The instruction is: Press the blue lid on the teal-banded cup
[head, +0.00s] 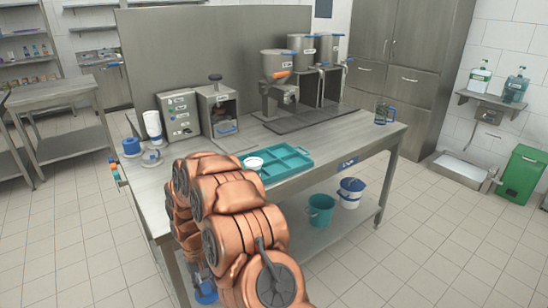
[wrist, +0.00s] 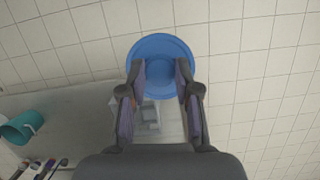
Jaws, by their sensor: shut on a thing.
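My gripper (wrist: 160,88) is shut on a round blue lid (wrist: 160,50) in the wrist view. The lid's disc reaches beyond the fingertips, with tiled floor and a grey surface below. In the head view my copper arm hides most of the gripper; a small blue piece low by the arm (head: 205,292) may be the lid, but I cannot be sure. A small white cup (head: 253,163) stands at the left end of the teal tray (head: 285,167) on the table. Its band is too small to make out, and the lid is apart from it.
The steel table (head: 345,142) also carries a grey box (head: 180,116), a stack of white cups (head: 153,127) and a filling machine (head: 277,75). A blue-handled jug (head: 384,113) stands at the right. A teal bucket (head: 320,211) and a white-blue bucket (head: 351,193) stand below.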

